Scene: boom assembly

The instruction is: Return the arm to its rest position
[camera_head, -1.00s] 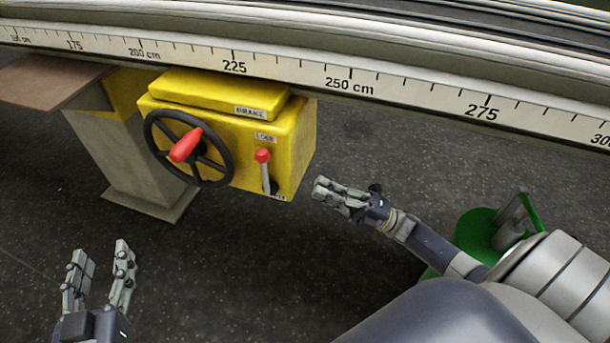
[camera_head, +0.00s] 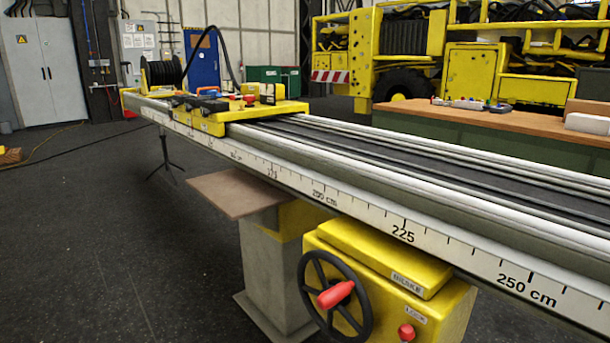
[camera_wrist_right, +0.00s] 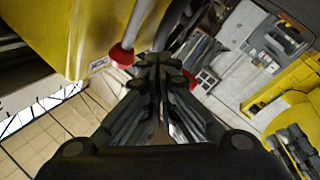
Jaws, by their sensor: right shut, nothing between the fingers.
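My right gripper (camera_wrist_right: 160,68) is shut and empty in the right wrist view. Its closed fingertips are close beside a grey lever with a red knob (camera_wrist_right: 121,56); I cannot tell if they touch. The yellow brake box (camera_wrist_right: 75,35) fills the upper left of that view, with a small label by the lever. Another red piece shows partly behind the fingers. In the head view the yellow box (camera_head: 440,305) is at the bottom, with a black handwheel (camera_head: 308,292), its red handle (camera_head: 336,294) and the red lever knob (camera_head: 406,332). Neither gripper shows in the head view.
The long boom rail with a centimetre scale (camera_head: 404,233) runs across the head view above the box. A grey pedestal (camera_head: 268,270) with a brown plate (camera_head: 235,193) stands left of the box. The dark floor at left is mostly clear. A workbench (camera_head: 470,118) stands behind.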

